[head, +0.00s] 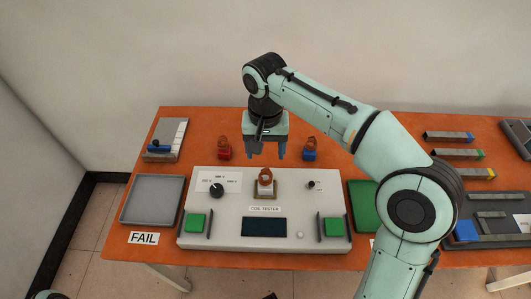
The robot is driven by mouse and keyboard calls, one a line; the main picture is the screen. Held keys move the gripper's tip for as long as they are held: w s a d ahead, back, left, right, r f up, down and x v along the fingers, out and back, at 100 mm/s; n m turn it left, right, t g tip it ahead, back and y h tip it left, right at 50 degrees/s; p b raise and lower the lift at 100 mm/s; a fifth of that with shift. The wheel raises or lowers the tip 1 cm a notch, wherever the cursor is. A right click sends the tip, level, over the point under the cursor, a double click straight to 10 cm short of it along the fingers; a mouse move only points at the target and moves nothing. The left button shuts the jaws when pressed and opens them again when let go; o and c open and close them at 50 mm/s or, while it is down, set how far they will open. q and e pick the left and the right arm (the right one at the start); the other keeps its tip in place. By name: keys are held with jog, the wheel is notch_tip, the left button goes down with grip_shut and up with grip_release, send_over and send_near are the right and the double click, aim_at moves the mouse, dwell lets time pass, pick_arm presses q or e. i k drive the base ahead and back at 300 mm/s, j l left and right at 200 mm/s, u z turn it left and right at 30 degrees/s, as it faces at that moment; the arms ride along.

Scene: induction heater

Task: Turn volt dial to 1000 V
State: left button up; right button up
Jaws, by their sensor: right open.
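The coil tester (190,240) is a light grey box at the front middle of the orange table. Its volt dial (216,190) is a black round knob on a white label plate at the upper left of the panel. The print around it is too small to read surely, and I cannot tell where the dial points. My right gripper (266,154) is open and empty, pointing down, above the rear of the tester. It is up and to the right of the dial, apart from it. My left gripper is not seen.
Coils with a red base (224,154) and a blue base (309,155) stand behind. A grey tray (126,214) lies left by a FAIL label; a green tray (361,191) is right, partly behind my arm.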

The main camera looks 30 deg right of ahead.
aim_at(217, 190)
jog(key=k, duration=1)
